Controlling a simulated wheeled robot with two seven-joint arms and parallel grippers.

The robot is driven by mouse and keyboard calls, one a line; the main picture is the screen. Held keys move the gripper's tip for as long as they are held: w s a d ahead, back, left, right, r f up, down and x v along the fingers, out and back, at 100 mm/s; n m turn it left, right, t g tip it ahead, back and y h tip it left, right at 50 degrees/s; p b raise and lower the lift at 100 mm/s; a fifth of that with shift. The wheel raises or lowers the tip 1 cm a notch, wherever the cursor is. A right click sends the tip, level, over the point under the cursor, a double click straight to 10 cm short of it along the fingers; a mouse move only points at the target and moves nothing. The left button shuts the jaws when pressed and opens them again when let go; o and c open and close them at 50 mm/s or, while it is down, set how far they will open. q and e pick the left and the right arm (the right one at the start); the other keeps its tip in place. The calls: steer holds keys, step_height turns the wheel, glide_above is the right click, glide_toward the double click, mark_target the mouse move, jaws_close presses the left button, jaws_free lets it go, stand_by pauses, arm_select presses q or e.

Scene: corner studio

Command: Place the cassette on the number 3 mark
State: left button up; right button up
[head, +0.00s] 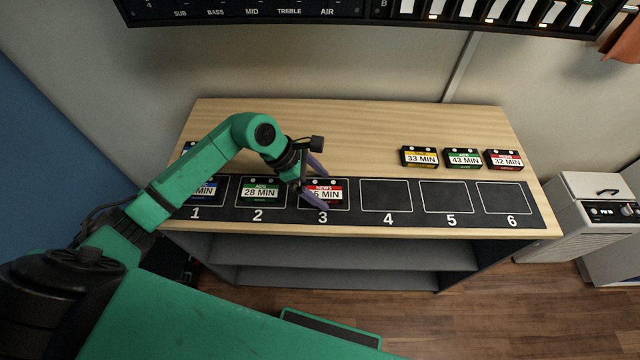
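A red-topped cassette (331,195) with a white label, partly hidden, lies in the square above the number 3 (322,218) on the black strip. My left gripper (323,191) is over it, with one purple finger at its back edge and the other across its front left corner. The fingers are spread about as wide as the cassette; whether they press on it I cannot tell. A green "28 MIN" cassette (260,192) lies at number 2, and a blue one (206,190) lies at number 1, partly behind my arm. My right gripper is not in view.
Squares 4 (385,195), 5 (446,197) and 6 (503,198) are bare. Yellow (420,158), green (463,159) and red (505,160) cassettes lie behind them at the right. Another blue item shows at the back left behind my arm. The wooden top's middle back is clear.

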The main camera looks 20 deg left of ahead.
arm_select(q)
steer(key=shift+a+r, duration=0.1)
steer(key=shift+r, duration=0.15)
steer(key=b+v, duration=0.2)
steer(key=v, duration=0.9)
steer(key=shift+r, duration=0.35)
